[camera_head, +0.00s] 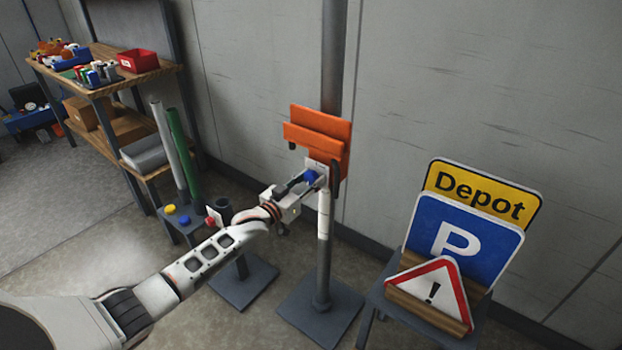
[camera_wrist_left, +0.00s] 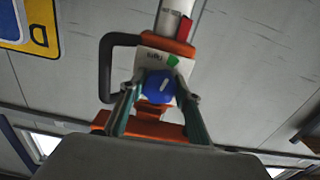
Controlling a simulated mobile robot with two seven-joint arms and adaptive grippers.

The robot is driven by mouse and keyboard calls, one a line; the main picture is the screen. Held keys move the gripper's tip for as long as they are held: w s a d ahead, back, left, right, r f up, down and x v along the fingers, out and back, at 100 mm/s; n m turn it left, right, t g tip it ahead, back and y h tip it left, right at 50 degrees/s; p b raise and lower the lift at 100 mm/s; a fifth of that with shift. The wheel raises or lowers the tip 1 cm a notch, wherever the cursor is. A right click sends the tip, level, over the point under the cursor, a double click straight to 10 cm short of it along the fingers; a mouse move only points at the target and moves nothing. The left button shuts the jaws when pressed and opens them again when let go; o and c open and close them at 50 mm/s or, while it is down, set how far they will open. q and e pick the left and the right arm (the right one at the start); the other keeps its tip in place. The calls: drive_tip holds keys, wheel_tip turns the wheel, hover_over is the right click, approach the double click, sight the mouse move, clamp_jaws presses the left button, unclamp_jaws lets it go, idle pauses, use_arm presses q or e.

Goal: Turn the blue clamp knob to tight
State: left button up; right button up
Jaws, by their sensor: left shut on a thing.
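The blue clamp knob (camera_head: 311,177) sits on the front of an orange clamp (camera_head: 320,134) on a grey post. In the left wrist view the knob (camera_wrist_left: 161,86) is round with a white pointer mark, in front of a white label plate (camera_wrist_left: 150,68) with a green patch at its upper right. The mark leans slightly to the right of straight up in that view. My left gripper (camera_head: 308,181) is shut on the knob, with a finger on each side of it (camera_wrist_left: 160,98). My right gripper is not in view.
A dark handle (camera_wrist_left: 106,70) stands out beside the clamp. A stand with yellow Depot, blue P and warning signs (camera_head: 462,240) is at the right. A small stand with coloured buttons (camera_head: 185,222) and a workbench (camera_head: 108,85) are at the left.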

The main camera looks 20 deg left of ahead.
use_arm(q)
drive_tip(key=shift+r+m, duration=0.15)
drive_tip(key=shift+m, duration=0.45)
drive_tip(key=o, duration=1.1)
drive_tip(key=shift+s+a+f, duration=0.15)
drive_tip(key=shift+s+f, duration=0.05)
drive_tip(key=shift+s, duration=0.25)
drive_tip(key=v, duration=1.1)
drive_tip(key=shift+r, duration=0.2)
